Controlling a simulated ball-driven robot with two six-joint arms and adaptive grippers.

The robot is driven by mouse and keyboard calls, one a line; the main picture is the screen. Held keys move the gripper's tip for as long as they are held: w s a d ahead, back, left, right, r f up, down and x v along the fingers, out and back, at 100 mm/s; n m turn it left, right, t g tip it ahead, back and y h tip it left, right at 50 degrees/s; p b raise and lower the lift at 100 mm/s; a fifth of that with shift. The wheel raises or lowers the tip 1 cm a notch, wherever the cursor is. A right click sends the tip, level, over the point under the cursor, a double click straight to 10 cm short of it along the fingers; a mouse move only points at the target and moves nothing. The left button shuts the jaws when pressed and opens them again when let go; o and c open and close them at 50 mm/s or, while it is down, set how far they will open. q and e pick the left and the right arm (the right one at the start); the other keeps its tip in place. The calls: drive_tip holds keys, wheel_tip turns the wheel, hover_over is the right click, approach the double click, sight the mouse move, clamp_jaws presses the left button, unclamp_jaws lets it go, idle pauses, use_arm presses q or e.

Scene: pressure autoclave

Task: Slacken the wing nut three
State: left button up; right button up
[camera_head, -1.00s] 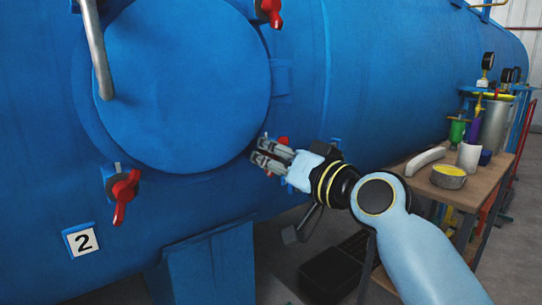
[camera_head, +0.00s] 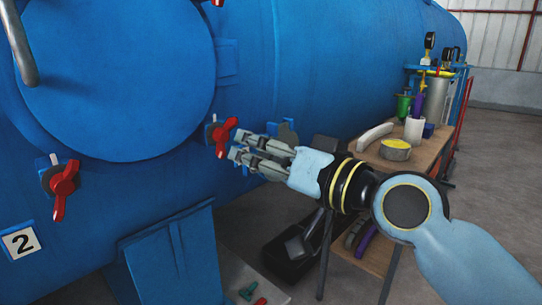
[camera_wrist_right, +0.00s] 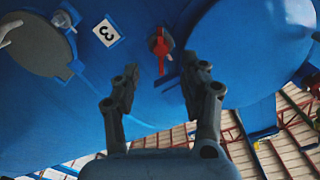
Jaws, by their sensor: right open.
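A red wing nut (camera_head: 222,135) sits on the lower right rim of the round blue door. In the right wrist view the red wing nut (camera_wrist_right: 160,43) stands beside a white label marked 3 (camera_wrist_right: 107,31), which I cannot see in the head view. My right gripper (camera_head: 241,146) is open and empty, just right of this nut in the head view. In the wrist view its two fingers (camera_wrist_right: 163,84) are spread apart, with the nut beyond the gap between them. They look apart from it. My left gripper is not in view.
Another red wing nut (camera_head: 62,186) sits left, above a label marked 2 (camera_head: 20,240). A wooden table (camera_head: 420,160) at the right holds a curved white piece, a yellow-topped tin (camera_head: 396,150) and bottles. A blue support leg (camera_head: 175,255) stands below the vessel.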

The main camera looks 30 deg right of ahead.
drive_tip(key=v, duration=0.3)
idle(0.5)
